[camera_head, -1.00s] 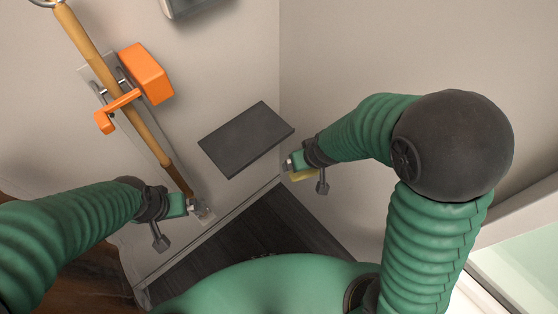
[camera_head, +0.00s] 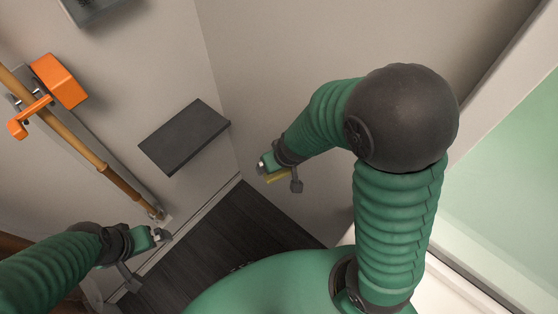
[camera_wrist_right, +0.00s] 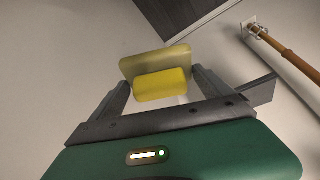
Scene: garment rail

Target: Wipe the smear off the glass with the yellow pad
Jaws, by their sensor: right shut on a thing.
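The yellow pad (camera_wrist_right: 160,85) sits between the two fingers of my right gripper (camera_wrist_right: 161,90) in the right wrist view. It has a bright yellow block on a paler, wider yellow face. In the head view my right gripper (camera_head: 264,167) holds the pad (camera_head: 278,177) below a bent arm, in front of the beige wall. The glass looks to be the pale green pane (camera_head: 510,190) at the right edge, well apart from the pad. I see no smear on its visible part. My left gripper (camera_head: 160,237) is at lower left, near the pole's foot; its jaw state is unclear.
A dark flat shelf (camera_head: 185,137) stands out from the wall at centre left. A wooden pole (camera_head: 85,148) with an orange bracket (camera_head: 58,80) leans at the left. A white frame (camera_head: 495,75) borders the pane. Dark floor (camera_head: 230,225) shows below.

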